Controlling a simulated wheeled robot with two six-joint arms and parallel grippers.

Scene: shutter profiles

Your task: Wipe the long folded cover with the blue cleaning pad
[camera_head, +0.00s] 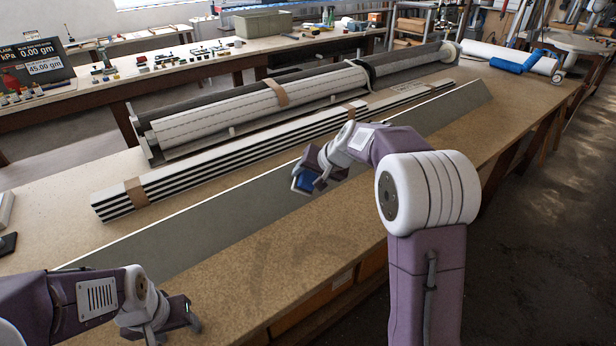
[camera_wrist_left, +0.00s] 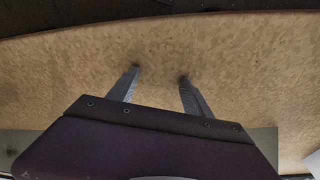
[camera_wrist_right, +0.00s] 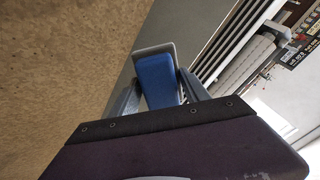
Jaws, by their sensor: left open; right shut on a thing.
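The long folded cover (camera_head: 215,232) is a grey strip with a pale far edge, lying lengthwise along the workbench; it also shows in the right wrist view (camera_wrist_right: 185,35). The blue cleaning pad (camera_head: 304,184) is in my right gripper (camera_head: 312,178), over the middle of the cover. In the right wrist view, the blue pad (camera_wrist_right: 158,80) with its grey rim sits between the fingers. Whether it touches the cover I cannot tell. My left gripper (camera_head: 172,326) is open and empty near the bench's front left; its spread fingers (camera_wrist_left: 158,75) show above bare bench top.
A strapped stack of white and dark profiles (camera_head: 240,152) lies just behind the cover. Behind it is a long roller shutter assembly (camera_head: 250,105). A blue roll (camera_head: 518,62) and a white roll (camera_head: 490,52) lie at the far right. The bench front (camera_head: 290,255) is clear.

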